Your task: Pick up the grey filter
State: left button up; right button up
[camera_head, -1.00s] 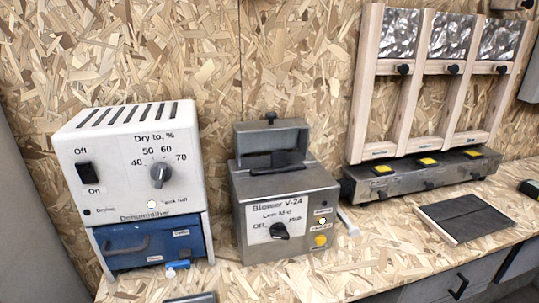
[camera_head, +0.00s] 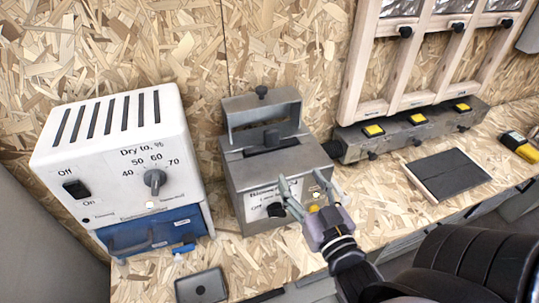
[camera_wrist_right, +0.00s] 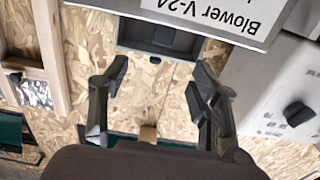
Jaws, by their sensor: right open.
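No part is labelled as the grey filter, so I cannot tell which it is. A dark grey piece with a grip (camera_head: 272,138) sits in the top of the metal Blower V-24 box (camera_head: 240,190), below its raised grey frame (camera_head: 262,104). A flat dark grey rectangular piece (camera_head: 202,287) lies on the bench in front of the dehumidifier. My right gripper (camera_head: 308,192) is open and empty, in front of the blower and hiding part of its panel. Its open fingers (camera_wrist_right: 160,80) also show in the right wrist view, with the blower upside down beyond them. My left gripper is not in view.
A white dehumidifier (camera_head: 105,140) with a blue drawer (camera_head: 150,235) stands left of the blower. A dark panel (camera_head: 447,175) lies on the bench at right, near a metal bar with yellow switches (camera_head: 415,130) and a wooden rack (camera_head: 390,75). A yellow-black device (camera_head: 519,147) lies far right.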

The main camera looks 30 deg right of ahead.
jog(key=p, duration=0.3)
send_near(273, 139)
jog(key=x, duration=0.3)
jog(key=shift+w+d+r, duration=0.1)
jog(key=shift+d+r, duration=0.1)
jog(key=shift+d, duration=0.2)
jog(key=x, duration=0.1)
jog(key=p+x, duration=0.1)
jog(key=x, duration=0.3)
jog(key=shift+w+a+f+p, duration=0.25)
jog(key=shift+a+f+p, duration=0.05)
jog(key=shift+p, duration=0.05)
jog(key=shift+s, duration=0.1)
jog(key=shift+c, duration=0.4)
grip_shut()
